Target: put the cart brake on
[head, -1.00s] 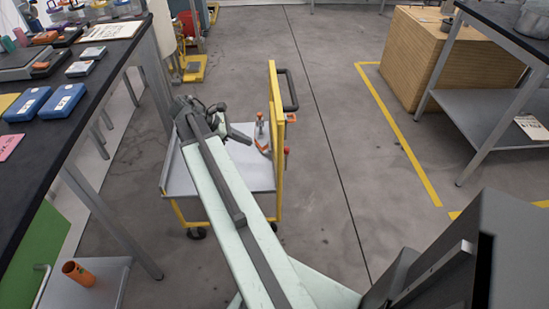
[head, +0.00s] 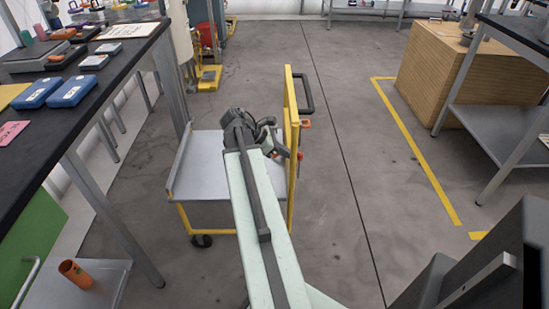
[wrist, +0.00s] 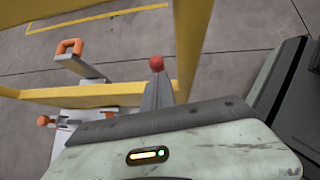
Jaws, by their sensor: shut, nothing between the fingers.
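The cart has a flat grey deck (head: 208,150) and a yellow upright frame (head: 290,180) with a dark push handle (head: 308,92) on its right. A small red knob (head: 299,155) shows beside the frame. In the wrist view a red ball knob (wrist: 157,63) stands at the end of a grey bar, close to the yellow frame (wrist: 95,95). My gripper (head: 274,142) is over the deck's right side, against the frame in the picture, shut and empty. Contact with the knob cannot be told. My arm hides part of the deck.
An orange loop handle (wrist: 68,47) and an orange knob (wrist: 42,120) are near the frame in the wrist view. A black-topped bench (head: 120,50) stands left, a wooden crate (head: 430,80) right. The floor (head: 345,170) right of the cart is clear.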

